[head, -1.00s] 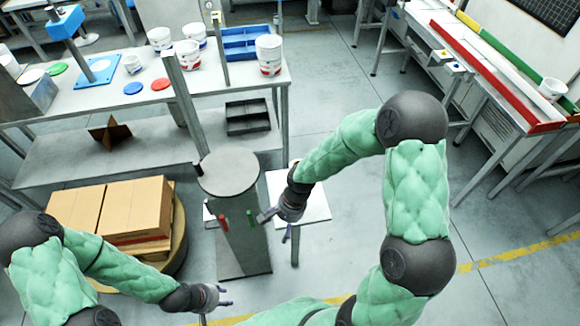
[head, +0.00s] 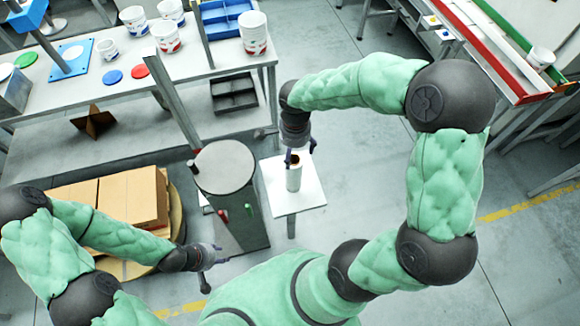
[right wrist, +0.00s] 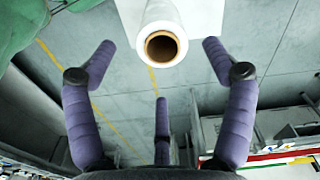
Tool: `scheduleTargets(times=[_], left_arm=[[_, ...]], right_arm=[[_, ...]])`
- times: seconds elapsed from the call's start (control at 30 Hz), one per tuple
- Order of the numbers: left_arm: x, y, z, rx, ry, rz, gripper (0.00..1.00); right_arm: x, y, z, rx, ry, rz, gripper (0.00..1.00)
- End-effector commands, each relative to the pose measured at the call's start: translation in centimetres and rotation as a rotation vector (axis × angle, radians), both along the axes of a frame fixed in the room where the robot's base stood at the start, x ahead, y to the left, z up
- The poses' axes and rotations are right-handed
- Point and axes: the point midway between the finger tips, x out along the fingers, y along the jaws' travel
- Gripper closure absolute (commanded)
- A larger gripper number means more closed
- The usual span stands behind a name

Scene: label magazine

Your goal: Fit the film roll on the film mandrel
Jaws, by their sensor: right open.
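The film roll (head: 294,176) is a white cylinder with a brown hollow core, standing upright on a small white table. In the right wrist view the film roll (right wrist: 172,14) shows its open end at the top middle. My right gripper (head: 300,152) is open and empty just above the roll. Its purple fingers (right wrist: 160,48) are spread on either side of the roll's end, without visible contact. My left gripper (head: 212,266) has its fingers spread and is empty, low in the head view. I cannot clearly make out the film mandrel; it may be part of the grey column (head: 225,168).
The small white table (head: 312,190) stands right of the grey column, which carries red and green buttons. Cardboard boxes (head: 128,197) lie on a round platform at left. A workbench (head: 215,62) with buckets and blue trays stands behind. Floor right of the table is clear.

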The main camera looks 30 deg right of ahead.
Motion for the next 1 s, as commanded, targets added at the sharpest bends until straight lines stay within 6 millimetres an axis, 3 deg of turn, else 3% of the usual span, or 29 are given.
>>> scheduleTargets(times=[0.2,0.53,0.83,1.0], left_arm=[[0.0,0.0,-0.5,0.0,0.001,0.0,0.6],[0.0,0.0,-0.7,0.0,0.0,0.0,0.6],[0.0,0.0,-1.2,0.0,0.0,0.0,0.6],[0.0,0.0,-1.2,0.0,0.0,0.0,0.6]], right_arm=[[-0.1,0.0,-3.4,0.0,0.004,0.0,0.16],[0.1,0.0,-5.3,0.002,0.002,0.0,0.16],[0.4,0.1,-9.2,0.002,0.002,0.001,0.16],[0.5,0.0,-9.6,0.002,0.0,0.0,0.16]])
